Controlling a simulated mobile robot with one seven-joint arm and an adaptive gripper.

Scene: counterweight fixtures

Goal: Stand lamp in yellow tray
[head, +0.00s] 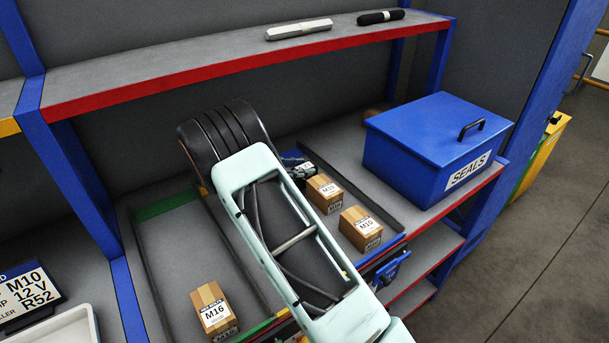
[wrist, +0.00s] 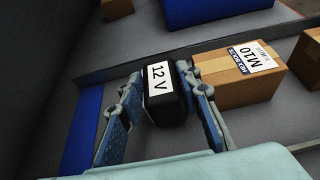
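I cannot single out a lamp for certain. On the top shelf lie a pale faceted bar (head: 299,30) and a dark rod with a lighter band (head: 380,17), both on their sides. No yellow tray is clearly in view. My gripper (wrist: 165,95) has its two blue-grey fingers on either side of a black block labelled 12 V (wrist: 161,105). The fingers are very close to its sides; whether they grip it is unclear. In the head view my arm hides most of the gripper and block.
An M10 box (wrist: 238,78) is close beside my right finger. A blue SEALS box (head: 420,150) stands right. The red-edged shelf (head: 200,70) overhangs behind.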

